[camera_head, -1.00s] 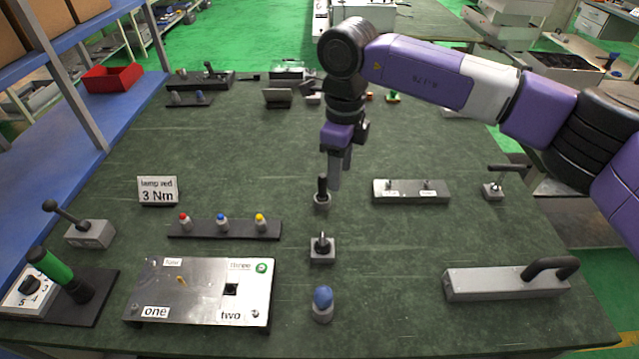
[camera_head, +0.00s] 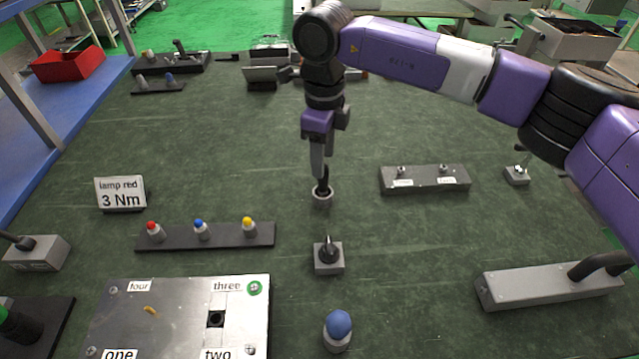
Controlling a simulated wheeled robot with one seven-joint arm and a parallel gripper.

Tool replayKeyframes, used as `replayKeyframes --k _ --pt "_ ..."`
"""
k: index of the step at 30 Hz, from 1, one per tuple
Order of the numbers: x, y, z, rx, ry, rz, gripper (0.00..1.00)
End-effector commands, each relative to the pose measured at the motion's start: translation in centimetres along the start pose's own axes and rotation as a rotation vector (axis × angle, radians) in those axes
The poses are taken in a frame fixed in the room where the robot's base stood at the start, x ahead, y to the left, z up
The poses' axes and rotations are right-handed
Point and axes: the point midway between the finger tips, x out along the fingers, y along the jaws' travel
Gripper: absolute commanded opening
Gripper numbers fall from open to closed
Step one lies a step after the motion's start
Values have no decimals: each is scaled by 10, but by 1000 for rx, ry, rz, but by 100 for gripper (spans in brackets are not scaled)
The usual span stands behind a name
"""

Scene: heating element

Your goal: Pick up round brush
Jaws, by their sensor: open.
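A small upright piece with a black handle and a round grey base (camera_head: 322,197) stands on the green table near its middle. It looks like the round brush, though its bristles cannot be made out. My gripper (camera_head: 319,172) points straight down right over it, with its fingers at the upper part of the black handle. The fingers hide part of the handle, and I cannot tell whether they touch it. My gripper is open.
A grey block with a black knob (camera_head: 328,256) and a blue-topped piece (camera_head: 338,326) stand in front. A lamp strip (camera_head: 206,236) lies left, a grey fixture (camera_head: 425,180) right. A metal panel (camera_head: 180,318) and a handled grey bar (camera_head: 545,287) are nearer. Table between them is bare.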

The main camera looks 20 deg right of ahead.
Motion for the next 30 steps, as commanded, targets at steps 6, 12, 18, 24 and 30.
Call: replayKeyframes --k 6,12,18,24,30 --pt "19 0 0 0 0 2 49" --pt "38 1 0 -1 0 3 49" --pt "67 1 1 1 0 3 49" --pt "81 0 1 0 0 0 49" --pt "82 0 1 0 0 -1 49"
